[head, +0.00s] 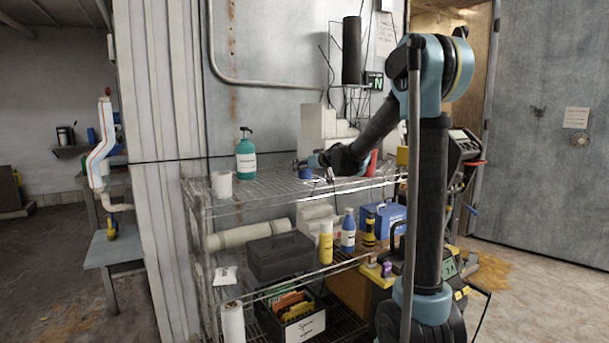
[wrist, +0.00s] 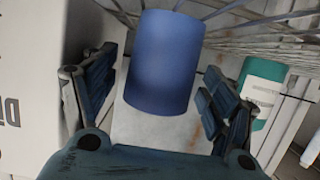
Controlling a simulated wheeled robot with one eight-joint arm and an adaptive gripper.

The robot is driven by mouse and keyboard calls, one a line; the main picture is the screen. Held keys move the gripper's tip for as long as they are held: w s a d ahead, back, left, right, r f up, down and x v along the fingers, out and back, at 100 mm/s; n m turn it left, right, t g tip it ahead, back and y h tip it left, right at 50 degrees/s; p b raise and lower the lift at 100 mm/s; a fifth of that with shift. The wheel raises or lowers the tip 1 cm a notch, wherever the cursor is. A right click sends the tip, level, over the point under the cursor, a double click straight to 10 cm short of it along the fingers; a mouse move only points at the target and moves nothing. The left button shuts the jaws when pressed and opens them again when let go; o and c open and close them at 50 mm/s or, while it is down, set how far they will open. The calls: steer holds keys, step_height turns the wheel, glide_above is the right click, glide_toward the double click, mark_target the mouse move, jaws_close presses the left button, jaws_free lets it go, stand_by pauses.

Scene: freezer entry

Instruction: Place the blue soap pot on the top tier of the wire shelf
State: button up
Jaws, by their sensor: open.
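The blue soap pot (head: 305,172) is at the top tier of the wire shelf (head: 265,190), near its middle; it looks upright and resting there, though its base is too small to be sure. My gripper (head: 316,163) is just to its right in the head view, reaching in low over the tier. In the wrist view the blue pot (wrist: 165,62) is between my two fingers, with a gap on each side. The fingers are apart and do not grip it.
A teal pump bottle (head: 246,155) and a white cup (head: 222,184) stand left on the top tier. White stacked blocks (head: 318,128) are behind, and a red item (head: 372,163) is to the right. Lower tiers hold a dark toolbox (head: 280,256) and bottles.

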steer(key=shift+w+a+f, duration=0.1)
steer(key=shift+w+a, duration=0.1)
steer(key=shift+w, duration=0.05)
steer(key=c, duration=1.3)
steer(key=shift+o, duration=0.2)
